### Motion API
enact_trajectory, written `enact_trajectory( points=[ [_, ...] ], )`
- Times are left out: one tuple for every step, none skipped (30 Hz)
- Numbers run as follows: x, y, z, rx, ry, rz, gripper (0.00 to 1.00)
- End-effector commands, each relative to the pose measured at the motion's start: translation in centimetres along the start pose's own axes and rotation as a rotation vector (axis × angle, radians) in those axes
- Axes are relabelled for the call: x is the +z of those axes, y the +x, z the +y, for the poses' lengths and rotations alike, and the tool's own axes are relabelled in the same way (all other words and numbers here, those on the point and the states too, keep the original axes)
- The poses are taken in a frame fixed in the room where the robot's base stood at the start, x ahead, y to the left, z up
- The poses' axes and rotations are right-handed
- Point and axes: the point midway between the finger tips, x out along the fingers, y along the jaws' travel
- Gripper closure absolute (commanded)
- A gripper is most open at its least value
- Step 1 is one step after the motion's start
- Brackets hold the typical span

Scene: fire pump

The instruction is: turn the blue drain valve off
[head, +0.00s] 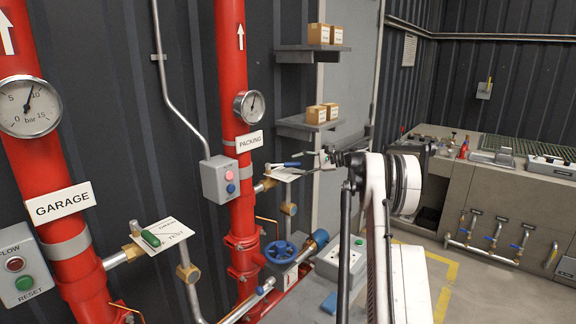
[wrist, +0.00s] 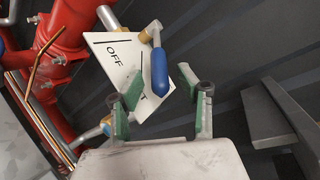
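The blue drain valve has a lever with a blue grip (head: 292,164), on a side branch of the red PACKING pipe. The grip lies roughly level, its free end pointing right towards my gripper (head: 322,159). In the wrist view the blue grip (wrist: 159,71) lies across a white plate (wrist: 109,48) that reads OFF; its other lettering is partly covered by the grip and a finger. In the wrist view my gripper (wrist: 160,92) is open, with green pads on both fingers. The end of the grip appears between the fingertips, with gaps on both sides; contact is not visible.
A green-handled valve (head: 151,239) sits on the GARAGE pipe (head: 60,180) at left. A blue handwheel (head: 284,251) is below the lever. A grey button box (head: 220,180) is to its left. Shelves (head: 312,127) with boxes stand behind, close to my arm's right in the wrist view.

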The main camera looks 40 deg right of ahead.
Motion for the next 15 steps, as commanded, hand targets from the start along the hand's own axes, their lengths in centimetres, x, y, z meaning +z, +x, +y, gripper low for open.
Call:
enact_trajectory(
  points=[
    [0.1, 0.9, -0.1, 0.001, 0.0, -0.001, 0.64],
    [0.1, 1.4, -0.1, 0.001, 0.0, -0.001, 0.64],
    [0.1, 2.0, -0.1, 0.001, 0.0, -0.001, 0.64],
    [0.1, 2.4, -0.1, 0.001, 0.0, -0.001, 0.64],
    [0.0, 2.8, -0.1, 0.001, 0.0, -0.001, 0.64],
    [0.0, 3.2, -0.1, 0.001, 0.0, -0.001, 0.64],
    [0.0, 3.4, -0.1, 0.001, 0.0, -0.001, 0.64],
    [0.0, 3.7, 0.0, 0.0, 0.0, 0.0, 0.64],
    [0.0, 3.9, 0.0, 0.0, 0.0, 0.0, 0.64],
    [0.0, 4.1, 0.0, 0.0, 0.0, 0.0, 0.64],
    [0.0, 4.2, 0.0, 0.0, 0.0, 0.0, 0.64],
    [0.0, 4.4, 0.0, 0.0, 0.0, 0.001, 0.64],
    [0.0, 4.4, 0.0, 0.0, 0.0, 0.001, 0.64],
    [0.0, 4.5, 0.0, 0.0, 0.0, 0.001, 0.64],
    [0.0, 4.5, 0.0, 0.0, 0.0, 0.001, 0.64]
  ],
)
